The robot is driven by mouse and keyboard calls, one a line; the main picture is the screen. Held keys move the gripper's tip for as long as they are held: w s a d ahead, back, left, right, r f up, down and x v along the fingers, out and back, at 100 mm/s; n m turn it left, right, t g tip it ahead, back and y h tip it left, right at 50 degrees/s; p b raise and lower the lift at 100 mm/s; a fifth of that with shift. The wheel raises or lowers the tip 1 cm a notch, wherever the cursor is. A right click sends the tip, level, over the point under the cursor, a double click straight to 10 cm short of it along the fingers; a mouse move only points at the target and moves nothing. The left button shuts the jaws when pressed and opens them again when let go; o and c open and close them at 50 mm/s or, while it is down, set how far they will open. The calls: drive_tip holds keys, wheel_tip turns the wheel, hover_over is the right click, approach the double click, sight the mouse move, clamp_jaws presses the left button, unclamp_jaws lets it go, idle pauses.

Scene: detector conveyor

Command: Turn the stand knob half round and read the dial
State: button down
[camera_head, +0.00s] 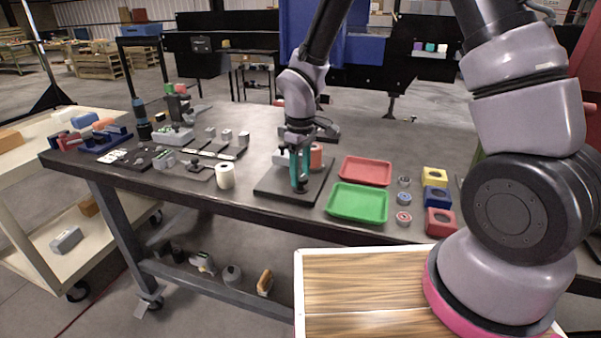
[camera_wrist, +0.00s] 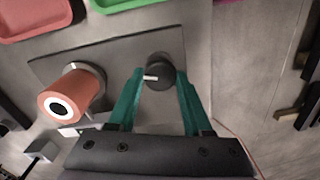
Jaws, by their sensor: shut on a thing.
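The stand's dark base plate (camera_head: 273,186) lies on the bench, and it also shows in the wrist view (camera_wrist: 112,52). The round black knob (camera_wrist: 160,70) with a white pointer mark stands on the plate. My gripper (camera_wrist: 161,75) has its teal fingers on either side of the knob and is shut on it. In the head view my gripper (camera_head: 300,184) points down over the plate, and its fingers partly hide the knob. In the wrist view the pointer mark points left. An orange cylinder (camera_wrist: 69,94) with a white ring around a black centre stands beside the knob. I cannot make out a dial reading.
A red tray (camera_head: 365,170) and a green tray (camera_head: 357,203) lie right of the plate. Beyond them are small round parts (camera_head: 404,199) and yellow, blue and red blocks (camera_head: 437,197). A white roll (camera_head: 225,176) and several grey fixtures (camera_head: 172,134) stand to the left.

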sight(301, 177)
drive_tip(key=shift+w+n, duration=0.1)
drive_tip(key=shift+n, duration=1)
drive_tip(key=shift+c, duration=1.6)
unclamp_jaws()
wheel_tip(301, 177, up, 11)
drive_tip(key=shift+f, duration=0.1)
